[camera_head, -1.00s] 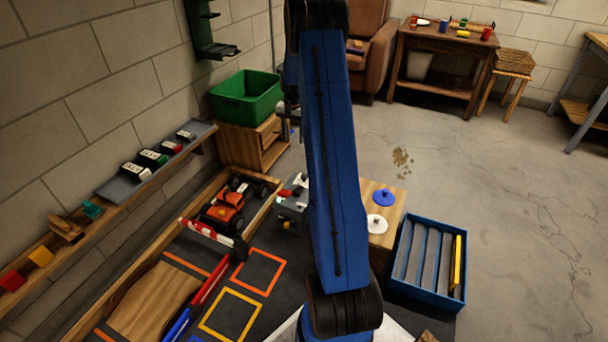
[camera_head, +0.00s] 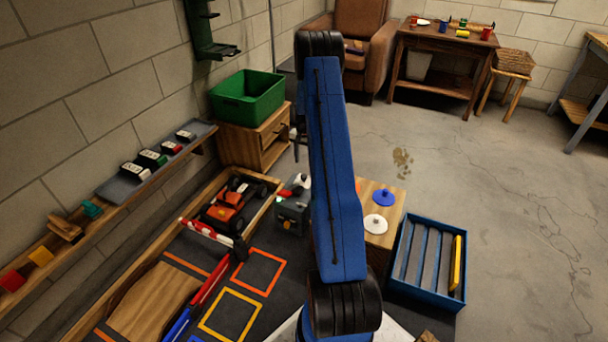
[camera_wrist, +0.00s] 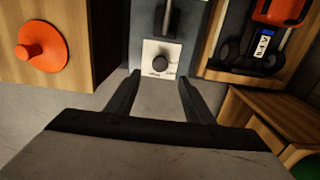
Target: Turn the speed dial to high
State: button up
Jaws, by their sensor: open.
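The speed dial (camera_wrist: 159,65) is a round dark knob on a small white plate with printed marks in the wrist view. It sits on a grey box, which shows in the head view (camera_head: 291,217) left of my arm. My gripper (camera_wrist: 159,77) is open and empty. Its two dark fingers point at the plate, with the dial between and just beyond their tips. I cannot tell whether a finger touches the plate. My gripper is hidden behind my blue arm in the head view. The dial's setting is too small to read.
An orange racecar (camera_head: 228,205) stands in a wooden-edged bay beside the box. A wooden block with an orange-red knob (camera_wrist: 42,46) lies left in the wrist view. A blue tray (camera_head: 400,290) stands right of my arm. The concrete floor on the right is mostly clear.

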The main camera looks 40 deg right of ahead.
aim_at(304, 176)
notch_tip(304, 176, down, 9)
jog(key=shift+f, duration=0.1)
dwell(0.3)
jog(key=shift+c, duration=0.6)
jog(key=c, duration=0.9)
